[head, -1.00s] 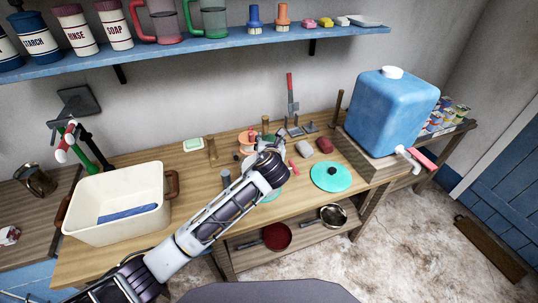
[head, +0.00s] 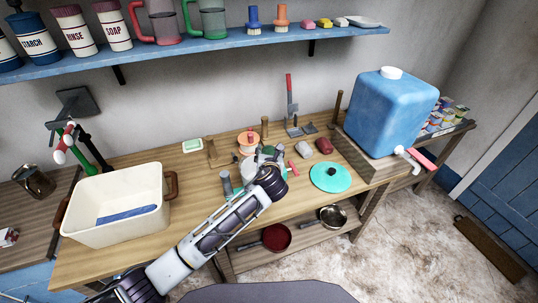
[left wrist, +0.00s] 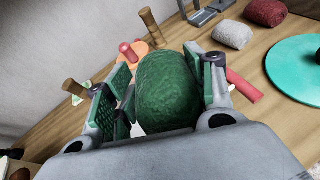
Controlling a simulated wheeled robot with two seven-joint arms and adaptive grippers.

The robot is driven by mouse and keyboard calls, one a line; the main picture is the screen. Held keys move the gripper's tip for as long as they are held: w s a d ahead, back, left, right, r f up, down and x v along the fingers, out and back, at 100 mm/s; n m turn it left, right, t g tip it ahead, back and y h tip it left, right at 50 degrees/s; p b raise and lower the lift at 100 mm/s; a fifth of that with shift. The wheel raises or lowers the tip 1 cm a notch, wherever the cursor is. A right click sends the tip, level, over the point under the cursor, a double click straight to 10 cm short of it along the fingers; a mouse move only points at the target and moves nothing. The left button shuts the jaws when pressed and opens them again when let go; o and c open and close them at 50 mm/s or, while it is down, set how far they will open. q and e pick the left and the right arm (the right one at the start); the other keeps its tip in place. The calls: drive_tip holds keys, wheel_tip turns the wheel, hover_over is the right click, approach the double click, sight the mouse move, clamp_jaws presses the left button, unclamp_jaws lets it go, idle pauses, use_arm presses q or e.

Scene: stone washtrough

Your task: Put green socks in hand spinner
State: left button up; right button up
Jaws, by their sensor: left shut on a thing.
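My left gripper (head: 266,160) is shut on a rounded, textured green bundle (left wrist: 168,92), which looks like the rolled green socks. The bundle sits between the two finger pads in the left wrist view, above the wooden table. In the head view the gripper and forearm largely hide it. A teal lid with a dark knob (head: 331,177) lies on the table to the right of the gripper. Teal parts that may be the hand spinner (head: 227,174) show beside my forearm, mostly hidden by it. My right gripper is not in view.
A grey bundle (head: 303,149) and a dark red bundle (head: 323,146) lie right of the gripper. A cream basin (head: 88,220) stands at the left, a blue water container (head: 391,110) at the right. An orange-rimmed item (head: 248,141) and wooden pegs stand close behind the gripper.

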use_arm(q)
drive_tip(key=shift+f+p, duration=0.3)
drive_tip(key=shift+f, duration=0.3)
idle(0.4)
drive_tip(key=o, duration=1.1)
drive_tip(key=shift+r+b, duration=0.35)
drive_tip(key=shift+r, duration=0.3)
drive_tip(key=shift+v, duration=6)
